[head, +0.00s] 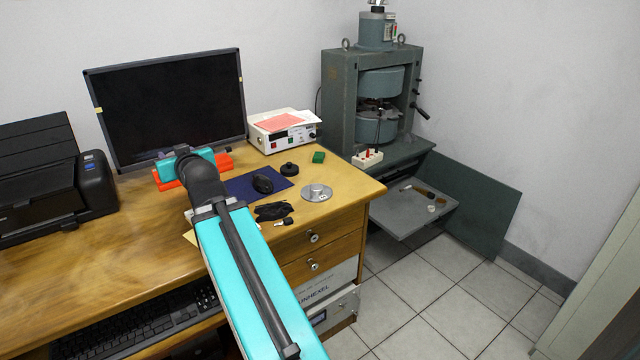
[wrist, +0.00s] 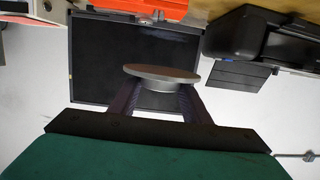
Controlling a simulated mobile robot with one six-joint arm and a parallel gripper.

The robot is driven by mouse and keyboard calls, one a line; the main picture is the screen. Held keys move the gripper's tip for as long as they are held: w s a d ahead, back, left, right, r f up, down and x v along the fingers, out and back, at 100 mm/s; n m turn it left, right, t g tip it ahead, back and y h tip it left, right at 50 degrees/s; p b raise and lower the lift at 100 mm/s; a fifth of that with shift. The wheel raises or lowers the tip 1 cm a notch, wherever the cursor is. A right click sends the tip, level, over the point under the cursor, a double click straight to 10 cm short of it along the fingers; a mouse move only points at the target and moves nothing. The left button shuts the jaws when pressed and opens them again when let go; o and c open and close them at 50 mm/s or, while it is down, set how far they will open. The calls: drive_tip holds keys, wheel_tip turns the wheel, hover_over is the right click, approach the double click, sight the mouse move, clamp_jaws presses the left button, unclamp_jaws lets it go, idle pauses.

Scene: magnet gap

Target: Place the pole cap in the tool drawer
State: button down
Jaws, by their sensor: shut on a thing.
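My gripper (wrist: 160,92) is shut on a grey round disc, the pole cap (wrist: 160,74), in the wrist view. The cap sits between the fingertips, with its wide flat face away from the palm. In the head view my arm hides the fingers and the cap. An open grey drawer (head: 405,222) holding a wooden-handled tool and small items juts out under the magnet (head: 337,110) at right, well away from my gripper.
The desk bears a monitor (head: 170,105), a printer (head: 75,190), an orange object (head: 222,161), a mouse (head: 263,184), a metal flanged disc (head: 317,192), a black round piece (head: 289,169) and a white instrument (head: 270,137). A dark panel (head: 470,200) leans beside the drawer. Tiled floor in front is clear.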

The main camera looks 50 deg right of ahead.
drive_tip(key=s+d+f+m+g+h+b, duration=0.1)
drive_tip(key=s+d+f+h+b, duration=0.15)
drive_tip(key=s+d+b, duration=0.6)
drive_tip(key=s+d+f+m+h+b, duration=0.15)
drive_tip(key=s+d+f+b, duration=0.35)
drive_tip(key=d, duration=0.6)
drive_tip(key=s+d+f+b, duration=0.1)
drive_tip(key=s+d+b, duration=0.2)
drive_tip(key=s, duration=0.3)
drive_tip(key=s+d+f+m+g+h+b, duration=0.1)
drive_tip(key=s+d+f+b, duration=0.1)
drive_tip(key=s+d+b, duration=0.2)
drive_tip(key=s+d+f+m+g+b, duration=0.1)
drive_tip(key=s+d+b, duration=0.2)
drive_tip(key=s, duration=0.5)
drive_tip(key=shift+s+d+f+h+b, duration=0.25)
drive_tip(key=shift+s+h+b, duration=0.15)
drive_tip(key=shift+b, duration=0.1)
drive_tip(key=shift+s+d+m, duration=0.15)
drive_tip(key=shift+s+m, duration=0.1)
drive_tip(key=shift+s, duration=0.2)
